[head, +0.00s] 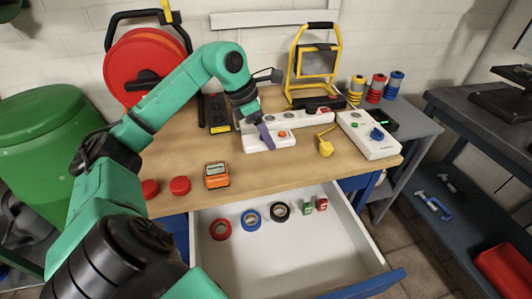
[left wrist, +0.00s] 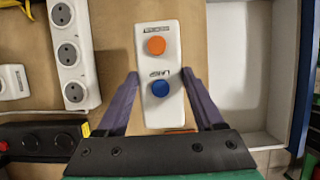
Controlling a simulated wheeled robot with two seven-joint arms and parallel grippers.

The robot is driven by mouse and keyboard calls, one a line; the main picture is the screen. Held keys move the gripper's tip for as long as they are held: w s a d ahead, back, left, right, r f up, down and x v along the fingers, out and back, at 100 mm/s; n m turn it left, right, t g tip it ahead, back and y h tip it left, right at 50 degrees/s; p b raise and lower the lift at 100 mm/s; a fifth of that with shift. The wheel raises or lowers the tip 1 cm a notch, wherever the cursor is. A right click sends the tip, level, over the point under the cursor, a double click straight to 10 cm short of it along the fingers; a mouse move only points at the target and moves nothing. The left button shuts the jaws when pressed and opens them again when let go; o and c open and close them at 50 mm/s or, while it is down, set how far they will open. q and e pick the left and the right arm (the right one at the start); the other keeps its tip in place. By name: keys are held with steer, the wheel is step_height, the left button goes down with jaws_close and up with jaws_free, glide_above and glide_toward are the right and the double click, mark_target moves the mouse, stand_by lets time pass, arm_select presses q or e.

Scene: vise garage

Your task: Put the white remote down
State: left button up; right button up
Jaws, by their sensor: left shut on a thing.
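The white remote (head: 257,145) is at the middle of the wooden workbench (head: 300,165) in the head view. In the left wrist view the white remote (left wrist: 171,35) shows an orange button, a blue button and lettering between them. My left gripper (head: 267,142) is shut on the remote, with one purple finger on each long side, near the blue button (left wrist: 160,89). The remote is on or very close to the bench top; I cannot tell if there is a gap under it. My right gripper is not in view.
A white power strip (head: 310,117) lies just behind the remote. A white control box (head: 368,140) and a yellow plug-like piece (head: 325,148) are to the right. An orange meter (head: 216,178) stands front left. An open drawer (head: 275,255) holds tape rolls. Bare bench lies in front.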

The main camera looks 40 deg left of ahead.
mark_target(270, 162)
arm_select(q)
step_height(270, 162, down, 6)
steer(key=shift+f, duration=0.45)
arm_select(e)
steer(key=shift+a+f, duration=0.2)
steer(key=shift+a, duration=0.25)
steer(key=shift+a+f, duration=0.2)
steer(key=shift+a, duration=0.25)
arm_select(q)
steer(key=shift+f, duration=0.15)
steer(key=o, duration=1.5)
steer(key=shift+c, duration=0.2)
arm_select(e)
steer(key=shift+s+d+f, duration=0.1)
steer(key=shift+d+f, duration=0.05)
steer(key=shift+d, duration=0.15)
arm_select(q)
steer(key=shift+r, duration=0.35)
steer(key=b+v, duration=0.2)
steer(key=v, duration=0.9)
steer(key=shift+s+a+r, duration=0.2)
steer(key=shift+s+r, duration=0.05)
steer(key=shift+r, duration=0.05)
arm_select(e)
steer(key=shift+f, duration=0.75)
